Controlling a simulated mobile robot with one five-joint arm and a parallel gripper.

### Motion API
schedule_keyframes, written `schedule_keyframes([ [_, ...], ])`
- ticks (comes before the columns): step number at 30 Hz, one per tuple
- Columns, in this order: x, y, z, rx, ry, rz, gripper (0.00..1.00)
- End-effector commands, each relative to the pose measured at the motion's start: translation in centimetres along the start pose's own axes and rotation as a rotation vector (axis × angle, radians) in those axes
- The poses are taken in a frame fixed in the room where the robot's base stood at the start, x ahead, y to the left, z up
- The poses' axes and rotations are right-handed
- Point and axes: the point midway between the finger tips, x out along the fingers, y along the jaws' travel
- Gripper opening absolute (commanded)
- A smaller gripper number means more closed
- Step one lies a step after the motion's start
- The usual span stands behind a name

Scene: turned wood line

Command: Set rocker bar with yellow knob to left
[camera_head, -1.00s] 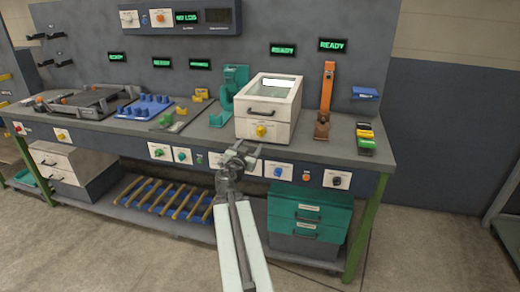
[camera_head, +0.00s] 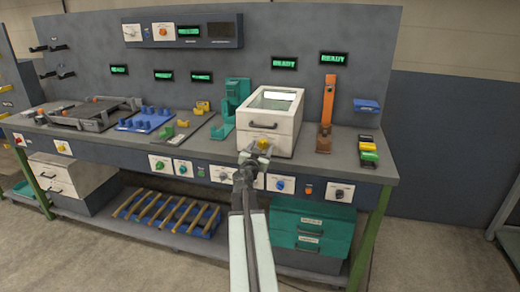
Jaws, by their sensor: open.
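A yellow knob (camera_head: 264,144) shows low on the front of the white box (camera_head: 284,143), below its black handle. My gripper (camera_head: 256,157) is open, right in front of this knob and overlapping its lower part in the picture. I cannot tell whether the fingers touch the knob or stand around it. The bar that carries the knob is not clearly visible behind the gripper. Another yellow knob (camera_head: 62,147) sits on a white plate at the far left of the bench front.
Plates with green (camera_head: 159,164), blue (camera_head: 280,184) and black (camera_head: 340,192) knobs line the bench front. A green stand (camera_head: 236,98) and an orange lever (camera_head: 327,105) flank the box. Teal drawers (camera_head: 312,226) stand below. The floor in front is clear.

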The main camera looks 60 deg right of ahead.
Motion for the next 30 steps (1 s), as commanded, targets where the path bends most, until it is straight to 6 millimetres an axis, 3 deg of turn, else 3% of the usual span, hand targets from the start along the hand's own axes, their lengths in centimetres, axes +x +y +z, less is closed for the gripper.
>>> schedule_keyframes([
  [1,-0.02,0.00,0.00,0.000,0.000,0.000,0.56],
  [7,-0.04,-0.01,0.00,0.000,0.000,0.000,0.01],
  [19,-0.05,-0.03,0.01,-0.037,0.000,0.000,0.00],
  [30,-0.06,-0.04,0.02,-0.191,0.000,0.000,0.00],
])
